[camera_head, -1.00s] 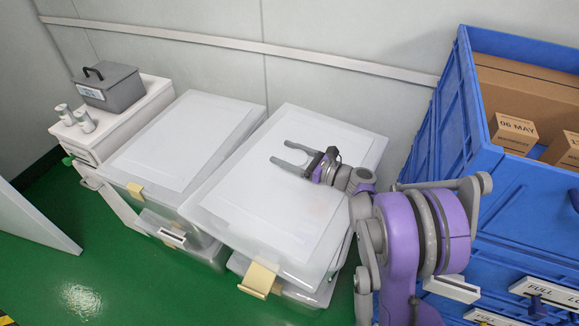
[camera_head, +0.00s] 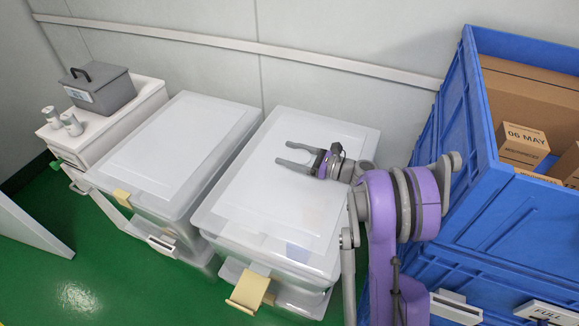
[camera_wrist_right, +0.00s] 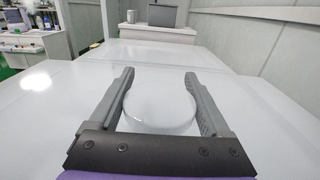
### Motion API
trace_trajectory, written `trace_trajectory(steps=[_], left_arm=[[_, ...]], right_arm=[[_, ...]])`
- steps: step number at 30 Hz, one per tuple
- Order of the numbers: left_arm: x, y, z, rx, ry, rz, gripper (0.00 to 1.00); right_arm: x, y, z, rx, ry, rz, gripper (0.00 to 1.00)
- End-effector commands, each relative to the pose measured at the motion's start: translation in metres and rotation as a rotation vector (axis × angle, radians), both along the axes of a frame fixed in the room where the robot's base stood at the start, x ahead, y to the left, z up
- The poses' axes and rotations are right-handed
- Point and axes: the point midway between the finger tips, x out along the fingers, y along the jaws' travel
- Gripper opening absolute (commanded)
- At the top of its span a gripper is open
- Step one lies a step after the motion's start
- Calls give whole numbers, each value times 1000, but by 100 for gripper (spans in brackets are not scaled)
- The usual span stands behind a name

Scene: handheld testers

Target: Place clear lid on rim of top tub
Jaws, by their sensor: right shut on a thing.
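A clear, whitish rectangular lid (camera_head: 255,195) lies over the top tub (camera_head: 285,268) of the right-hand stack. Its outline is roughly in line with the tub, but I cannot tell whether it touches the rim all round. My right gripper (camera_head: 287,155) is low over the lid and points left. In the wrist view my right gripper (camera_wrist_right: 160,90) has its fingers apart, either side of a round pale raised part of the lid (camera_wrist_right: 160,108), and is shut on it. My left gripper is not in view.
A second lidded tub stack (camera_head: 175,145) stands close on the left. A cream latch (camera_head: 249,291) hangs at the right stack's front. A blue crate (camera_head: 520,200) with cartons (camera_head: 523,143) is at the right. A grey box (camera_head: 98,90) sits on a white cabinet at the far left.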

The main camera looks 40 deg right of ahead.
Motion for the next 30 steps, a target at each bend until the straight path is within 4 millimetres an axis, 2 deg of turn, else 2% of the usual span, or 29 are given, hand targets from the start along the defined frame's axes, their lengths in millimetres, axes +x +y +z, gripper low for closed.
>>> trace_trajectory(steps=[10,21,22,24,25,30], left_arm=[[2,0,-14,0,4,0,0],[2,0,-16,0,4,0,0],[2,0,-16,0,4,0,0],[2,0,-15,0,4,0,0],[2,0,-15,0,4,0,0],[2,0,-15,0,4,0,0]], right_arm=[[0,0,-38,0,-1,0,0],[0,0,-42,1,-2,0,0],[0,0,-42,0,-1,0,85],[0,0,-41,0,-1,0,97],[0,0,-41,0,-1,0,100],[0,0,-41,0,-1,0,100]])
